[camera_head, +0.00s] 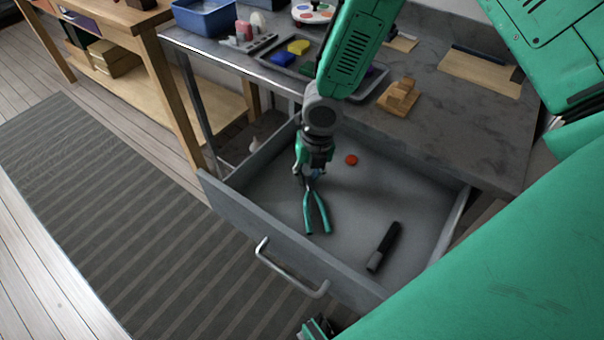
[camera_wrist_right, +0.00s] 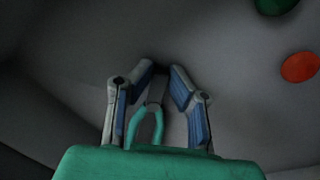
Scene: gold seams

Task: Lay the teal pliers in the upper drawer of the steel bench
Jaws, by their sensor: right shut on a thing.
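The steel bench (camera_head: 440,125) has a grey drawer (camera_head: 235,207) pulled open at its front. My right gripper (camera_head: 312,174) reaches down inside the drawer and is shut on the teal pliers (camera_head: 317,212) near their head. The pliers' handles spread toward the drawer front, over the drawer floor; I cannot tell whether they touch it. In the wrist view the blue-padded fingers of the right gripper (camera_wrist_right: 162,78) stand around the pliers (camera_wrist_right: 146,124), whose jaws are hard to see in the shade.
In the drawer lie a red disc (camera_head: 351,160) and a dark cylinder (camera_head: 383,247). The drawer front carries a metal handle (camera_head: 288,274). On the bench top stand a tray (camera_head: 371,88) of coloured blocks, a wooden block piece (camera_head: 400,97) and a blue bin (camera_head: 205,18).

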